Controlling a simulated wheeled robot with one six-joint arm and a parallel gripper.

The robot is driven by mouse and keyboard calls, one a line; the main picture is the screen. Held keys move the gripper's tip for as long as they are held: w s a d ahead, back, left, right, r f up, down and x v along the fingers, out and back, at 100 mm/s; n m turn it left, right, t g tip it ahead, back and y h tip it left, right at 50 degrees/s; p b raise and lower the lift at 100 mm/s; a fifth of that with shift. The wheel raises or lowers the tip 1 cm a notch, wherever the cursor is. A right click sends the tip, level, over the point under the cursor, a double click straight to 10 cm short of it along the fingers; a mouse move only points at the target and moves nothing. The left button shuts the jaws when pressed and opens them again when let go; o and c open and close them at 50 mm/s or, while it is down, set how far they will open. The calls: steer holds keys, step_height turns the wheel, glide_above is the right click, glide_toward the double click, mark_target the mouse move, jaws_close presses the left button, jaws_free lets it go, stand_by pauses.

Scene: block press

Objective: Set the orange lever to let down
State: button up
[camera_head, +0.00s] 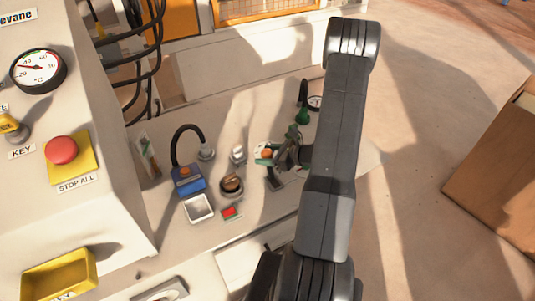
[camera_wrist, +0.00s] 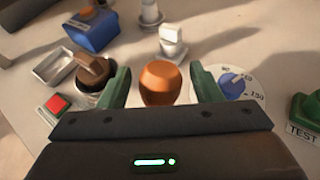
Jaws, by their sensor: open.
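The orange lever (camera_wrist: 160,84) shows in the wrist view as a rounded orange knob in the middle, between the two green fingers of my gripper (camera_wrist: 161,82). The fingers stand apart, one on each side of the knob, with no clear contact. Its lower part is hidden behind the gripper body, so its setting and any labels cannot be read. In the head view, the orange knob (camera_head: 267,153) is small and sits beside my gripper (camera_head: 279,155), partly covered by it.
A dial with a blue knob (camera_wrist: 233,82) is just right of the fingers, and a green part marked TEST (camera_wrist: 306,112) is farther right. A brown knob (camera_wrist: 94,72), a red button (camera_wrist: 57,104), a metal tray (camera_wrist: 54,67), a white switch (camera_wrist: 172,42) and a blue box (camera_wrist: 92,29) stand around.

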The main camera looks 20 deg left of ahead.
jaws_close()
steer(key=shift+d+f+b, duration=0.1)
steer(key=shift+b, duration=0.3)
steer(key=b, duration=0.2)
steer(key=s+d+y+b, duration=0.1)
steer(key=b, duration=0.1)
steer(key=shift+s+d+n+t+b, duration=0.15)
steer(key=shift+d+n+t+b, duration=0.15)
steer(key=shift+n+b, duration=0.1)
steer(key=s+d+n+y+b, duration=0.1)
steer(key=y+b, duration=0.1)
steer(key=b, duration=0.2)
steer(key=s+d+n+y+b, duration=0.1)
steer(key=s+d+b, duration=0.1)
steer(key=b, duration=0.1)
steer(key=shift+s+d+t+y+b, duration=0.1)
steer(key=shift+d+t+y+b, duration=0.1)
steer(key=shift+t+y+b, duration=0.2)
steer(key=shift+s+d+b, duration=0.45)
steer(key=shift+d+b, duration=0.05)
steer(key=shift+s+d+f+b, duration=0.1)
steer(key=shift+s+d+b, duration=0.3)
steer(key=shift+s+d, duration=0.35)
